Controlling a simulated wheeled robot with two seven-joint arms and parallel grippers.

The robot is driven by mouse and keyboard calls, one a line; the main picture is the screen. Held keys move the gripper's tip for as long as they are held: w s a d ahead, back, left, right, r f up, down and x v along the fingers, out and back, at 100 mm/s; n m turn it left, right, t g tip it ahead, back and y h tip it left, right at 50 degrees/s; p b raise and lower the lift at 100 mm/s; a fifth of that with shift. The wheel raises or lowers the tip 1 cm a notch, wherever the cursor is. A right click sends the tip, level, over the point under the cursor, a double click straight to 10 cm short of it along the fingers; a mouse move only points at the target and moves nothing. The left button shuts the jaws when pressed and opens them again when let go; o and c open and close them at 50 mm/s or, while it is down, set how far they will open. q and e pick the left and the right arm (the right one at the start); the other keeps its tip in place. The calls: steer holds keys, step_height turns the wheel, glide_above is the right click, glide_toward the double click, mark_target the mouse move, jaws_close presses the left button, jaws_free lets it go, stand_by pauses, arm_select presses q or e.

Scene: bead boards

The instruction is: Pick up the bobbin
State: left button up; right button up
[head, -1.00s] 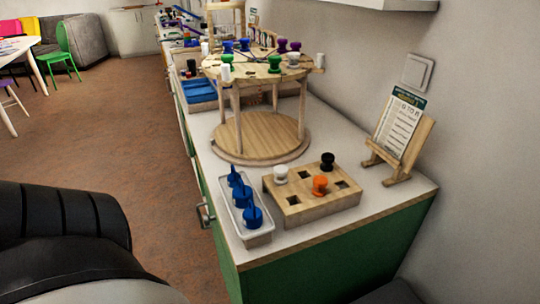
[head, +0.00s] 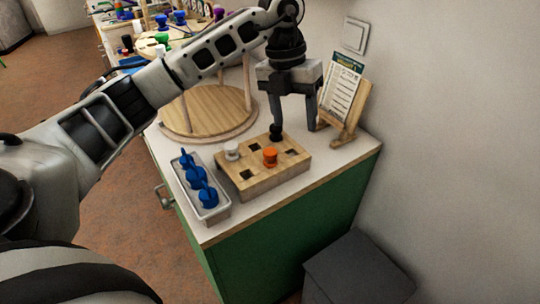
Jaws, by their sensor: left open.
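A wooden block (head: 290,174) with square holes stands on the counter and holds several bobbins. The white bobbin (head: 232,150) stands at its left side, and the orange bobbin (head: 270,157) near its middle. The black bobbin (head: 276,138) is at its back edge, partly hidden by a finger. My left gripper (head: 293,126) points down with its fingers spread, above the back right of the block. Its left finger overlaps the black bobbin in the picture; I cannot tell if they touch. Blue bobbins (head: 196,175) stand in a white tray (head: 213,216) to the left. My right gripper is not in view.
A round wooden stand (head: 210,105) with colored bobbins on its upper tier is behind, partly covered by my left arm. A card on a wooden easel (head: 349,125) stands close right of the gripper, near the wall. A grey box (head: 358,270) is beside the green cabinet.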

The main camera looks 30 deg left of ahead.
arm_select(q)
step_height(320, 180, up, 3)
steer(key=n+y, duration=0.1)
steer(key=y, duration=0.1)
glide_above(270, 151)
steer(key=f, duration=1)
steer(key=shift+w+p, duration=0.3)
steer(key=shift+s+f+p, duration=0.2)
steer(key=shift+f+p, duration=0.1)
steer(key=shift+f, duration=1.1)
steer(key=shift+s+f+p, duration=0.15)
steer(key=shift+f+p, duration=0.1)
steer(key=shift+f, duration=1.15)
steer(key=c, duration=1.1)
